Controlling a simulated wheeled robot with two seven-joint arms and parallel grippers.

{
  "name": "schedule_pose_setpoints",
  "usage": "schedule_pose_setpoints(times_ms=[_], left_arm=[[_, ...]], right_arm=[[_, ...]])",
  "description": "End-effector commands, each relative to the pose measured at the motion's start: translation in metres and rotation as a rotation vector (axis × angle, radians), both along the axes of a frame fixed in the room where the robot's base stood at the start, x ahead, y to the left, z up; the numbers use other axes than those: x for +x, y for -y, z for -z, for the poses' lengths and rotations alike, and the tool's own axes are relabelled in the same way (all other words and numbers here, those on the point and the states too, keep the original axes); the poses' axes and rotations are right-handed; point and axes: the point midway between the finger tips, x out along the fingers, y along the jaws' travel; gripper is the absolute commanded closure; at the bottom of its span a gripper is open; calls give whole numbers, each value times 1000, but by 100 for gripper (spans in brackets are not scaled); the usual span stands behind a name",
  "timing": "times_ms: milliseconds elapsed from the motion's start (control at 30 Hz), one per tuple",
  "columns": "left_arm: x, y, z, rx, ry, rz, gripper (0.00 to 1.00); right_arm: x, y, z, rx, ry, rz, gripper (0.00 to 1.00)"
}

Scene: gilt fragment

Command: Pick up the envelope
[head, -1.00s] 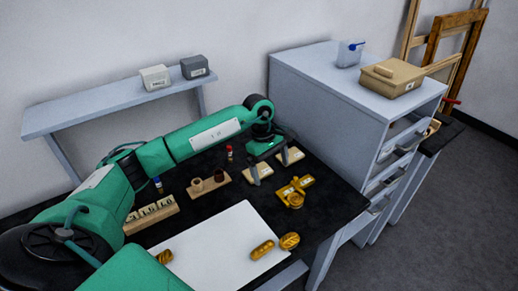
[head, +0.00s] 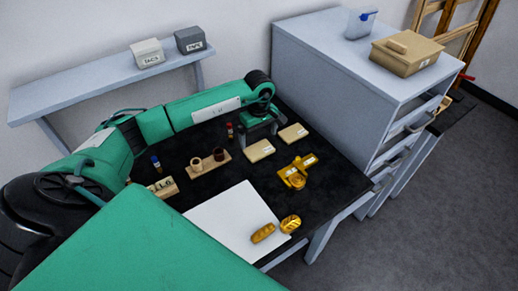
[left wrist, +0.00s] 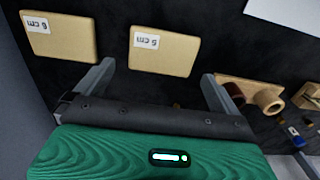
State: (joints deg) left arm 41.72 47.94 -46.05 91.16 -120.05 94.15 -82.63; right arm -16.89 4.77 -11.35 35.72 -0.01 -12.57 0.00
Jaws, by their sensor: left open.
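Two flat tan packets lie on the black tabletop, and I cannot tell for certain which one is the envelope. One (head: 260,150) is labelled "5 cm" in the left wrist view (left wrist: 164,53). The other (head: 294,133), to its right in the head view, is labelled "6 cm" in the left wrist view (left wrist: 58,38). My left gripper (head: 260,131) is open and empty, just behind the "5 cm" packet, towards the wall. In the left wrist view its fingers (left wrist: 157,74) point toward that packet, one on each side and apart from it. My right gripper is not seen.
A rack with two cups (head: 208,162) stands left of the packets. A gold piece (head: 297,172) lies in front. A grey cabinet (head: 335,85) bounds the right, with a tan box (head: 407,53) on top.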

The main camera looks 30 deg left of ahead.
Motion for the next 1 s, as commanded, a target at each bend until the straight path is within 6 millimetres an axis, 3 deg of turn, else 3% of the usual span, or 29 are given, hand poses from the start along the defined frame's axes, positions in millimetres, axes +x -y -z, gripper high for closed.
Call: schedule_pose_setpoints(times_ms=[200, 400, 633, 800, 1000], left_arm=[[-4, 1, 24, -2, -5, -2, 0], [-3, 0, 47, -1, -2, -1, 0], [-3, 0, 50, -1, 0, -1, 0], [-3, 0, 49, -1, 0, -1, 31], [-3, 0, 49, -1, 0, -1, 32]], right_arm=[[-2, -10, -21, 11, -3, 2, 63], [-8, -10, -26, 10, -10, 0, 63], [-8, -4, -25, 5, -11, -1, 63], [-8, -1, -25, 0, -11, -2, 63], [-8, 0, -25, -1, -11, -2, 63]])
